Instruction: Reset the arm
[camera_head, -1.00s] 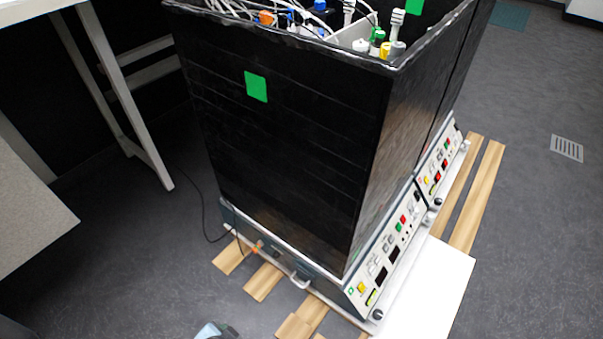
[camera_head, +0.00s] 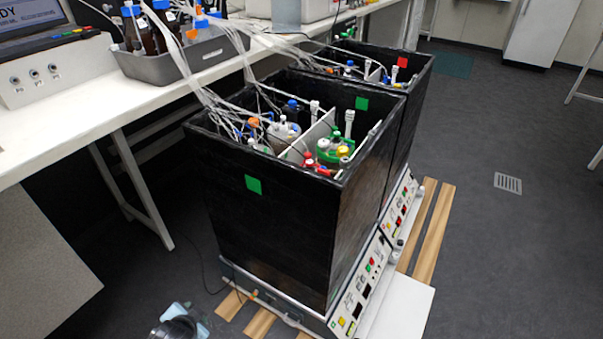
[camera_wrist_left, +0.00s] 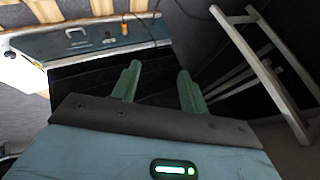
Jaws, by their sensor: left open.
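My left gripper (camera_wrist_left: 157,82) shows in the left wrist view with its two green fingers apart and nothing between them. Beyond the fingers are a dark panel (camera_wrist_left: 90,75) and the base of a shaker unit (camera_wrist_left: 95,38). In the head view only a blurred part of my own arm shows at the bottom edge, left of the shaker base. My right gripper is not in view.
Two open-topped black shaker boxes (camera_head: 265,215) hold bottles and tubing, standing on wooden slats (camera_head: 432,235). A white bench (camera_head: 100,125) at left carries a grey tray of bottles (camera_head: 185,62). Floor on the right (camera_head: 520,250) is clear.

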